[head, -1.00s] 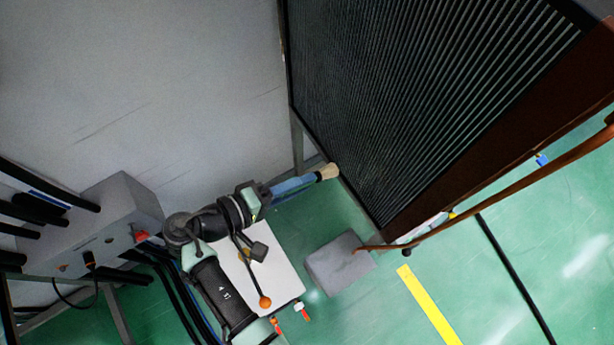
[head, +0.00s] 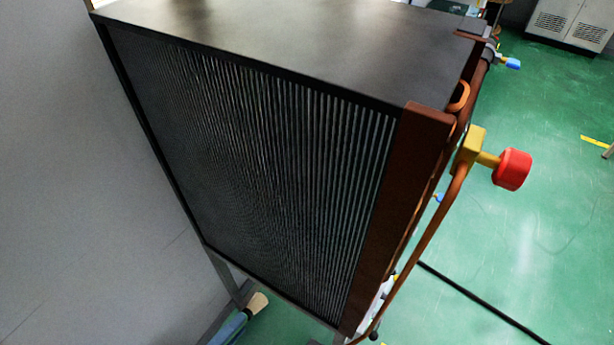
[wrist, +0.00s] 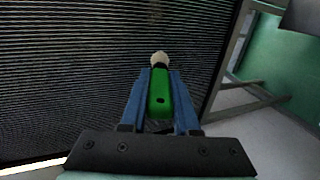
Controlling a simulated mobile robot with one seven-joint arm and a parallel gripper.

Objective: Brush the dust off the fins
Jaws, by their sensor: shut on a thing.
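The fins (head: 260,170) are a dark panel of narrow parallel slats on the side of a black cabinet in the head view. They also fill the left of the wrist view (wrist: 70,70). A brush with a green handle (wrist: 160,92) and a pale bristle tip (wrist: 159,58) is in my gripper (wrist: 159,85), whose blue fingers are shut on it. The tip points toward the fins in the wrist view; I cannot tell whether it touches them. In the head view the pale bristles (head: 257,302) and part of a blue finger show below the panel's lower edge.
A brown post (head: 398,210) edges the panel on the right. A brown pipe (head: 425,245) and a red knob on a yellow valve (head: 511,169) stick out there. A grey wall (head: 60,150) stands at left. A black cable (head: 480,300) crosses the green floor.

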